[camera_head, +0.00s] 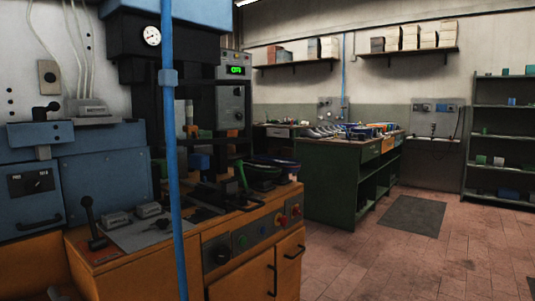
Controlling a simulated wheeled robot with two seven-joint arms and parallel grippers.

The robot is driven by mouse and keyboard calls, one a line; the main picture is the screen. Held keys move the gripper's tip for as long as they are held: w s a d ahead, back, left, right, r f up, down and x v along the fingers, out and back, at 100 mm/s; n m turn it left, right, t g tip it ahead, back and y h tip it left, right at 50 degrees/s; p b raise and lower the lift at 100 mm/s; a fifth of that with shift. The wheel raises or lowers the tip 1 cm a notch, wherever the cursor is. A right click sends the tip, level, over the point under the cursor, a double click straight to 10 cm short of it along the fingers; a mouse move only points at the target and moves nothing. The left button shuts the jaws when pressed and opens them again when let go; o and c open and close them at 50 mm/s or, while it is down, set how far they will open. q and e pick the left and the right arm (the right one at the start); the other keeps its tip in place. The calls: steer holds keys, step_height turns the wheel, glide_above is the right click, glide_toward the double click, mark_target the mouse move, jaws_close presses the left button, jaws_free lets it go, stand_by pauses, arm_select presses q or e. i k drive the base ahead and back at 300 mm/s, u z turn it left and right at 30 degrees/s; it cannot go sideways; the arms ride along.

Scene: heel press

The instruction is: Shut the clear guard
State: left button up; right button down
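The heel press (125,45), dark with a blue top and a round gauge (152,36), stands at left on an orange-brown cabinet (240,272). Its dark frame surrounds a work area with a blue block (199,161) low in it. I cannot make out the clear guard's panel against the dark frame, nor tell whether it is open or shut. A blue upright pole (180,230) in the foreground hides part of the press. Neither of my grippers is in view.
A control box with a green display (235,70) is right of the press. The cabinet front carries knobs and red buttons (282,220). A lever (93,222) rises at front left.

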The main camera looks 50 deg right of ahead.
mark_target(185, 82)
steer(key=z, duration=0.75)
steer(key=i, duration=0.45)
steer(key=z, duration=0.3)
